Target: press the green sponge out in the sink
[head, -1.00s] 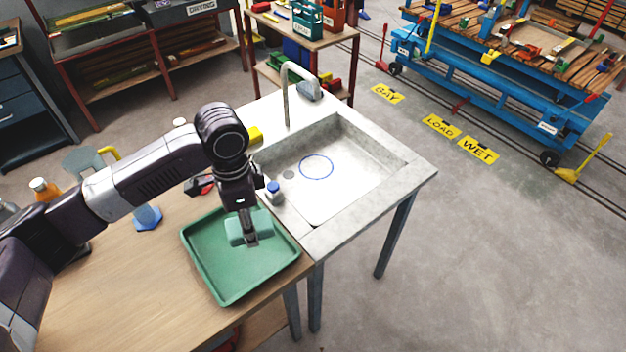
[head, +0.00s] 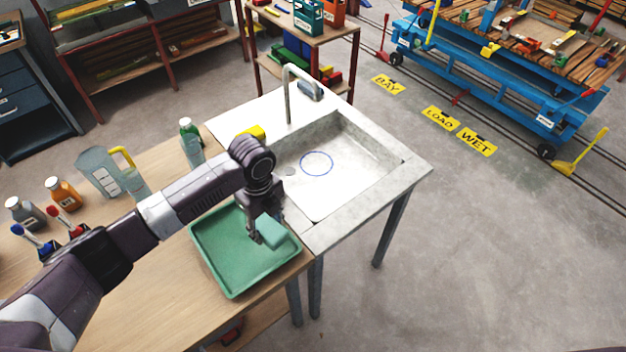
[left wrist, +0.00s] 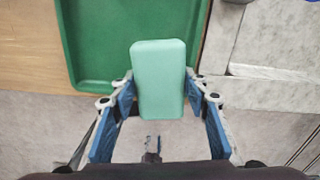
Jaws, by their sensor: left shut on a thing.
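The green sponge (head: 271,233) is a pale green block. My left gripper (head: 257,236) is shut on it, above the right part of the green tray (head: 226,284). In the left wrist view the sponge (left wrist: 158,80) sits between the two blue-padded fingers of the left gripper (left wrist: 158,98), with the tray (left wrist: 98,83) beyond it. The sink (head: 345,190) is a pale grey basin to the right of the tray, with a blue ring drawn on its floor and a tap (head: 287,95) at its back. My right gripper is not in view.
A yellow item (head: 256,131) lies by the sink's left edge.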

